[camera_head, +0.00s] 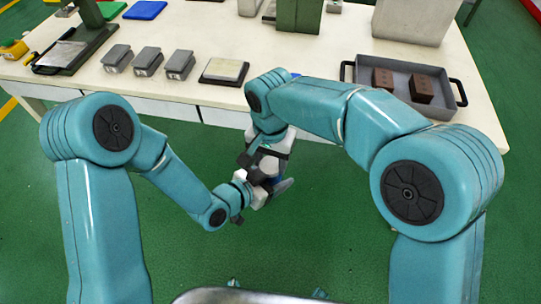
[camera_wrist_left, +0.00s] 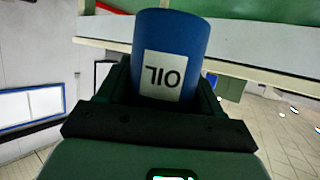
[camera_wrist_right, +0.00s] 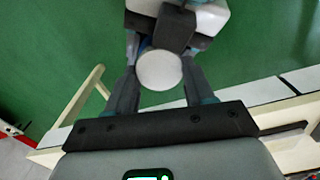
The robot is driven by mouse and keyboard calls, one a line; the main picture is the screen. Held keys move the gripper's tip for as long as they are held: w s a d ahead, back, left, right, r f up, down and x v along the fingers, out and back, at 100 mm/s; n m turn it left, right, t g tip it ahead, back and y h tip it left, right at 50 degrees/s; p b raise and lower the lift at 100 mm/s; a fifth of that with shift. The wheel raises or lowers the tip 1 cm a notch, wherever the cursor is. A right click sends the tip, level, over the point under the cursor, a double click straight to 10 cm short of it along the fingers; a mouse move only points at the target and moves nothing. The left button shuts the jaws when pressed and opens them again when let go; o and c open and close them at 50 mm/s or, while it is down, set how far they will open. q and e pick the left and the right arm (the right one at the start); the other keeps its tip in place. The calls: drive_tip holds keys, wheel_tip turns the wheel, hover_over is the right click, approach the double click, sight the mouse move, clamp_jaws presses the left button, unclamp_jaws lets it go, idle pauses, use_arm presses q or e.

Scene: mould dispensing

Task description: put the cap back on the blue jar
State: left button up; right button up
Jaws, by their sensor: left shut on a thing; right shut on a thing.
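A blue jar (camera_wrist_left: 170,40) with a white label reading OIL, upside down in the left wrist view, stands between the fingers of my left gripper (camera_wrist_left: 165,95). My left gripper is shut on it. My right gripper (camera_wrist_right: 162,75) is shut on a pale round cap (camera_wrist_right: 159,70), seen face-on in the right wrist view. In the head view both grippers meet in front of the table, and only a bit of blue jar (camera_head: 277,180) shows. The jar's top end is hidden behind my left gripper. I cannot tell whether the cap touches the jar.
The cream table (camera_head: 300,55) lies beyond the arms. It carries a grey tray (camera_head: 352,75) with brown blocks, several small grey boxes (camera_head: 148,60), a pale-topped plate (camera_head: 223,71) and green stands. Green floor is open in front of the table.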

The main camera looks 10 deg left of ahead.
drive_tip(key=shift+s+f, duration=0.15)
drive_tip(key=shift+f, duration=0.65)
idle(0.4)
drive_tip(key=m, duration=0.9)
drive_tip(key=shift+m, duration=0.4)
drive_tip(key=shift+f, duration=0.1)
drive_tip(key=o, duration=1)
drive_tip(key=shift+r, duration=2.45)
drive_tip(key=shift+c, duration=0.4)
